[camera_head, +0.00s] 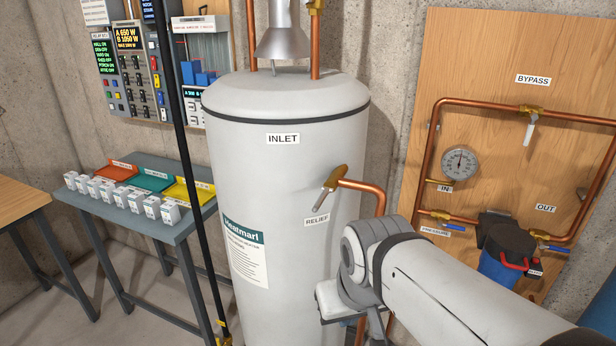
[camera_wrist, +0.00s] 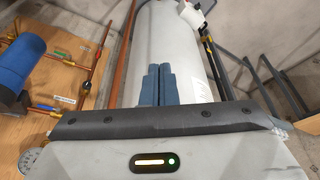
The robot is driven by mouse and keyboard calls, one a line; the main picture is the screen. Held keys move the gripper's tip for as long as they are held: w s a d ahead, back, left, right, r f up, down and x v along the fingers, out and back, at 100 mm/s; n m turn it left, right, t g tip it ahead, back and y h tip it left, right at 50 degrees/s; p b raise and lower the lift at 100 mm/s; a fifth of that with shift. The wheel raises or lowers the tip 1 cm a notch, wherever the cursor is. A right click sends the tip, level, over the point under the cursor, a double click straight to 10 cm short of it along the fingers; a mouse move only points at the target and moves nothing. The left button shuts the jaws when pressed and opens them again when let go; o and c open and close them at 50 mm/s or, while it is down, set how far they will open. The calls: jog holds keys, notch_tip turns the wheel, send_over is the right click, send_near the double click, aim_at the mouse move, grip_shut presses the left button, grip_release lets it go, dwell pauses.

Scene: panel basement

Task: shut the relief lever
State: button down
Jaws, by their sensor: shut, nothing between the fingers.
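The relief lever (camera_head: 323,199) is a pale handle on a brass valve at the front right of the white water heater (camera_head: 285,180), in the head view. It slants down and to the left, just above the RELIEF label (camera_head: 317,220). A copper pipe (camera_head: 368,187) runs right from the valve and turns down. My arm is below and right of the lever, apart from it in the picture; its fingers are hidden there. In the wrist view my gripper (camera_wrist: 158,72) is shut and empty, its blue-grey fingers together in front of the heater. I cannot make out the lever in that view.
A wooden panel (camera_head: 490,60) at the right carries copper pipes, a gauge (camera_head: 460,163), valves and a blue filter (camera_head: 500,268). A black pole (camera_head: 185,150) stands left of the heater. A bench (camera_head: 105,208) with trays and white boxes is at the left.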

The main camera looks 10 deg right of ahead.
jog(key=w+d+r+n+y, duration=0.2)
jog(key=w+r+n, duration=0.3)
jog(key=w+r, duration=0.3)
jog(key=w+d+r+n+t+y, duration=0.1)
jog(key=w+r+n, duration=0.5)
jog(key=r, duration=0.9)
jog(key=w+d+y, duration=0.1)
jog(key=w+y, duration=0.1)
jog(key=w, duration=0.1)
jog(key=shift+w+d+r, duration=0.15)
jog(key=shift+d+r, duration=0.1)
jog(key=shift+d, duration=0.1)
